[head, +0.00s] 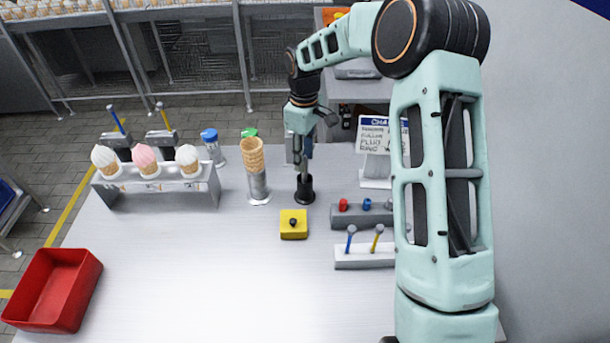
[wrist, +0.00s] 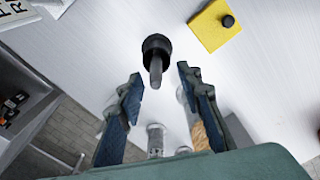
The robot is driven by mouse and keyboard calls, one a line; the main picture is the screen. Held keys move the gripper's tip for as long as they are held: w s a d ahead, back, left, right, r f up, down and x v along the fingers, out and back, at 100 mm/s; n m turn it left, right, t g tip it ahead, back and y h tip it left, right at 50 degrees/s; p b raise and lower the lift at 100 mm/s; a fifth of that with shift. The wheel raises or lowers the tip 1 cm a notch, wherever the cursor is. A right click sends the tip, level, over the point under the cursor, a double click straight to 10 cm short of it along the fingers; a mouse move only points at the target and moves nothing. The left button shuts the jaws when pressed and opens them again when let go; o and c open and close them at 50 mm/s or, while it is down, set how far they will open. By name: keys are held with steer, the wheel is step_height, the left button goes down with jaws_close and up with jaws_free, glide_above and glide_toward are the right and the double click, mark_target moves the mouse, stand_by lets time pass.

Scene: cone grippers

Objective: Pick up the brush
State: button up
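A dark upright tool with a round black base (head: 304,190) stands on the table below my gripper (head: 304,150). It seems to be the brush, but no bristles can be made out. In the wrist view its black base (wrist: 157,43) and the narrow handle pointing toward the camera are plain. My gripper (wrist: 159,75) is open, pointing down, with the handle's end between the fingertips and a gap on each side. No contact with the handle shows.
A yellow block with a black knob (head: 294,226) lies just in front. Stacked cones (head: 253,156) stand left, and a grey holder with blue and yellow sticks (head: 364,257) is at right. A red bin (head: 55,290) sits far left. The table's front middle is clear.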

mark_target(305, 177)
steer(key=f, duration=0.3)
steer(key=f+p, duration=0.1)
steer(key=shift+w+d+f, duration=0.1)
steer(key=shift+w+f, duration=0.15)
steer(key=shift+f, duration=0.15)
steer(key=shift+c, duration=0.6)
jaws_close()
